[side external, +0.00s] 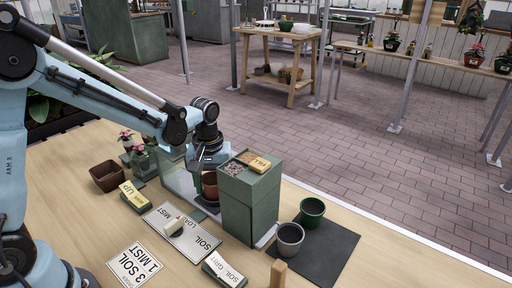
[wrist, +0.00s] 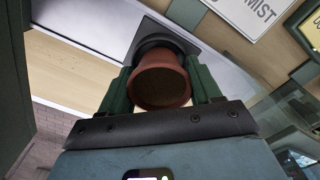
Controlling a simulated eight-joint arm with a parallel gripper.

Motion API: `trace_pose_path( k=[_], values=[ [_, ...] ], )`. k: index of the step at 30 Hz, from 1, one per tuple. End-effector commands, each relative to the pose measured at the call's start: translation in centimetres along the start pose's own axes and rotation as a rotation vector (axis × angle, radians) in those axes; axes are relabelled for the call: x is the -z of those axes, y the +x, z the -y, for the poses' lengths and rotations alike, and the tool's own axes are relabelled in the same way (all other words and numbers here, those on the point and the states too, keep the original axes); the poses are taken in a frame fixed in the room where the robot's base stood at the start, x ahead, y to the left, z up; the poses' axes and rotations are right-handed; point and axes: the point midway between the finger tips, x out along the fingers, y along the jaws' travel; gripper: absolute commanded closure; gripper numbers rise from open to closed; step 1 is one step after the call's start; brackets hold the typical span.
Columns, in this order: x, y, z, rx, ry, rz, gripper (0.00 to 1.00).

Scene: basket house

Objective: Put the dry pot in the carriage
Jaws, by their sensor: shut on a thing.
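My gripper (wrist: 160,78) is shut on a terracotta pot (wrist: 162,88), with a green finger on each side of it in the wrist view. In the side external view, my gripper (side external: 207,165) holds this pot (side external: 209,186) just left of the green dispenser box, which hides part of it. A dark round holder on a dark square plate, which looks like the carriage (wrist: 158,41), is just beyond the pot in the wrist view. Its dark base (side external: 204,204) shows below the pot in the side external view. I cannot tell whether the pot touches it or sits in it.
The tall green dispenser box (side external: 250,208) stands close to my gripper. A green pot (side external: 312,211) and a grey pot (side external: 290,238) stand on a dark mat (side external: 332,248). A brown square pot (side external: 106,176) and small plants stand behind. A SOIL/MIST panel (side external: 182,233) with a knob lies in front.

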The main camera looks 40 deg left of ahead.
Motion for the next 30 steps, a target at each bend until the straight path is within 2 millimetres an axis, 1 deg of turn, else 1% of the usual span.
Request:
trace_pose_path(
  k=[22,23,28,29,30],
  values=[
    [0.00,0.22,0.00,0.000,0.000,0.000,0.67],
    [0.00,0.22,0.00,0.000,0.000,0.000,0.35],
    [0.00,0.22,0.00,0.000,0.000,0.000,0.09],
    [0.00,0.22,0.00,0.000,0.000,0.000,0.07],
    [0.00,0.22,0.00,0.000,0.000,0.000,0.07]
  ],
)
